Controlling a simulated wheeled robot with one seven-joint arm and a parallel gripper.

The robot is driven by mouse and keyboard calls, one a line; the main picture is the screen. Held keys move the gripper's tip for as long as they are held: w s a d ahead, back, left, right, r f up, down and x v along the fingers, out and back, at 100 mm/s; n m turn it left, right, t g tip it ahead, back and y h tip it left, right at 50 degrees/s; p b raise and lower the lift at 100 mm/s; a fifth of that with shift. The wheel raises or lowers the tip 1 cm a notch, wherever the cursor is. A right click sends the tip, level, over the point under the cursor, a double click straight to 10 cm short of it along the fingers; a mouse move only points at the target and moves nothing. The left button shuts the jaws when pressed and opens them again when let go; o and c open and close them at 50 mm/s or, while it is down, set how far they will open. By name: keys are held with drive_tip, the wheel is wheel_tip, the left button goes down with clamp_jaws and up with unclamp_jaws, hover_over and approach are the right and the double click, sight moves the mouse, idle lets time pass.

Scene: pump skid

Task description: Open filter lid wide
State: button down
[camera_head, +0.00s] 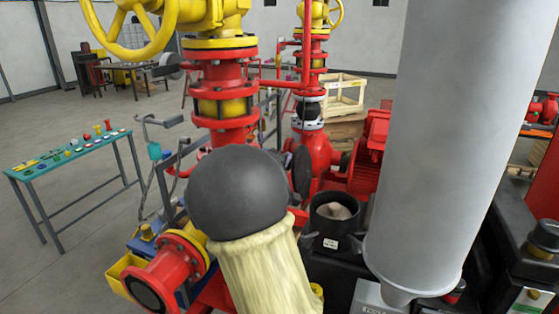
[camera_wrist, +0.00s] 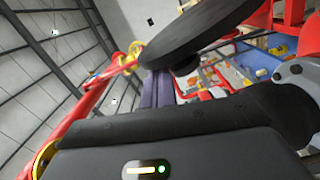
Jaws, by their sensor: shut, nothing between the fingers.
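The filter housing (camera_head: 338,226) is an open black cylinder right of my arm in the head view, with a pale filter element (camera_head: 336,211) inside. The dark round lid (camera_head: 301,172) stands up steeply at the housing's back left side, clear of its mouth. In the wrist view a large dark disc, apparently the lid (camera_wrist: 205,32), passes close across the top. My gripper (camera_wrist: 158,76) shows its fingers together and empty, just below the disc's left end; I cannot tell whether they touch it. In the head view my arm hides the gripper.
Red pipework with a yellow valve handwheel (camera_head: 150,35) rises behind my arm. A red flanged pipe (camera_head: 165,280) is at lower left, beside a yellow bin (camera_head: 122,275). A teal-topped table (camera_head: 70,152) with small parts stands left. Open floor lies around that table.

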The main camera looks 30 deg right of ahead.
idle(0.4)
drive_tip(key=s+a, duration=0.3)
drive_tip(key=a, duration=0.8)
drive_tip(key=shift+r, duration=0.35)
drive_tip(key=shift+a, duration=0.1)
